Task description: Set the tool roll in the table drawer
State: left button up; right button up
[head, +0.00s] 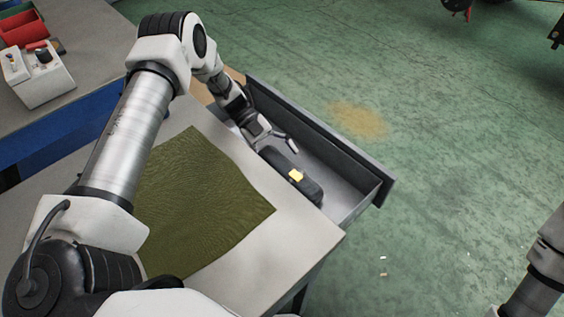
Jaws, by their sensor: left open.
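The tool roll (309,188) is a dark bundle with a yellow patch. It lies inside the open table drawer (345,187), along the side nearest the tabletop. My left gripper (276,143) is open over the drawer, just beyond the far end of the roll. Its fingers are spread, and I cannot tell whether one still touches the roll. Part of the drawer's inside is hidden by the left arm and the table edge. Of my right arm, only a link shows at the lower right edge; its gripper is out of view.
An olive cloth (205,200) lies on the pale tabletop (285,245) beside the drawer. A grey bench with a white box (42,80) and red bins (22,28) stands at upper left.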

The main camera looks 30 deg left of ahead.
pick_arm(q)
jog(key=v, duration=1)
jog(key=shift+a, duration=0.35)
jog(key=shift+r, duration=0.15)
